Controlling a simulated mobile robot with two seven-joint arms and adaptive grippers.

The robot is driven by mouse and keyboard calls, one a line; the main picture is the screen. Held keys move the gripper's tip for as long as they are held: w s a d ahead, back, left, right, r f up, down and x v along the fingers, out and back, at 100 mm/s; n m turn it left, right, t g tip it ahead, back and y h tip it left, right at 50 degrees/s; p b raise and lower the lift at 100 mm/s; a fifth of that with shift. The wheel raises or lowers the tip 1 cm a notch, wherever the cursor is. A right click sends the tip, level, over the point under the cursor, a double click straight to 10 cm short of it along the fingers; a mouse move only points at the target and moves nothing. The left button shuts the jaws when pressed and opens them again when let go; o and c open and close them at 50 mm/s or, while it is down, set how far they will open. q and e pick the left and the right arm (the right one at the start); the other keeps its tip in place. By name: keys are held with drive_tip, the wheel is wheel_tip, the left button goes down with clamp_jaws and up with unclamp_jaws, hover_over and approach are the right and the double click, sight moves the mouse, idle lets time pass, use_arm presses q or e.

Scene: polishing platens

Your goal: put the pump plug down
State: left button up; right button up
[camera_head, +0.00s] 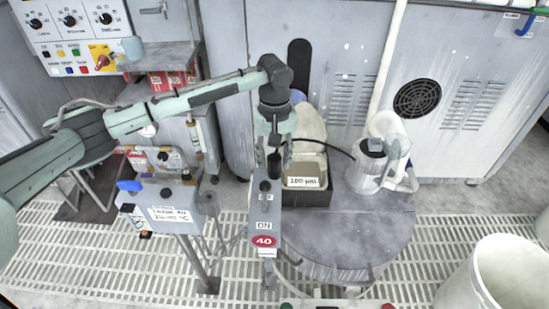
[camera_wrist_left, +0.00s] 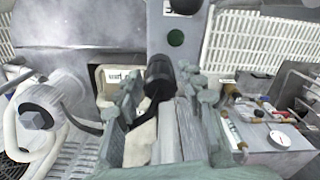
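The black pump plug (camera_head: 274,163) is upright between the fingers of my left gripper (camera_head: 274,145). In the left wrist view, the plug (camera_wrist_left: 160,72) sits between the two finger pads of the gripper (camera_wrist_left: 162,92), which appear closed on it. It is in front of the grey ON/OFF switch box (camera_wrist_left: 200,38); I cannot tell whether they touch. In the head view this box (camera_head: 258,212), marked 40, lies just below the plug. A black cable runs right to the grey pump (camera_head: 368,172), which also shows in the left wrist view (camera_wrist_left: 45,112). My right gripper is not in view.
A dark bin labelled 180 µm (camera_head: 313,197) stands close right of the plug. The round grey table (camera_head: 345,235) has bare room at its front. A labelled tank box (camera_head: 172,213) is at left, and a white bucket (camera_head: 505,275) at lower right.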

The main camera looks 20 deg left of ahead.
sight(275, 157)
use_arm(q)
drive_tip(key=shift+o, duration=0.6)
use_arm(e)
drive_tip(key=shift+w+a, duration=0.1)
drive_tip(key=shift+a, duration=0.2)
use_arm(q)
wheel_tip(275, 157, up, 3)
drive_tip(key=shift+f, duration=0.1)
wheel_tip(275, 157, up, 10)
drive_tip(key=shift+f+p, duration=0.25)
drive_tip(key=shift+p, duration=0.15)
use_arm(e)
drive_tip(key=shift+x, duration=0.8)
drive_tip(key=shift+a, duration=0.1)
